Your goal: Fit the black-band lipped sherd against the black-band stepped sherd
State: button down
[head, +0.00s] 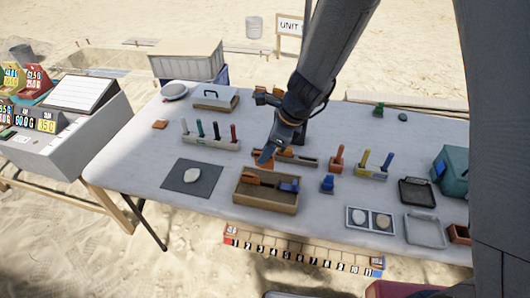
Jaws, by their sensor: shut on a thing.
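My gripper (266,156) is at the end of my arm, low above the middle of the table, just behind the wooden tray (264,205). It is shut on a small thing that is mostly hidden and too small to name. I cannot make out a black band, a lip or a step on any piece in this view, so I cannot tell the two sherds apart. An orange-brown piece (252,179) and a blue piece (289,186) lie in the wooden tray.
A dark mat (175,182) with a pale piece (192,174) lies left of the tray. Racks with upright colored tools (216,131) stand behind. Small trays (427,231) and a teal case (453,172) crowd the right. The table's left front is clear.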

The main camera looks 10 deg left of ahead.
aim_at(265, 168)
jog(key=shift+f+b, duration=2.7)
jog(key=shift+f, duration=0.25)
jog(key=shift+f+b, duration=1.75)
jog(key=shift+f, duration=0.3)
jog(key=shift+r, duration=0.25)
jog(key=shift+r+p, duration=1.55)
jog(key=shift+p, duration=0.45)
dwell(0.8)
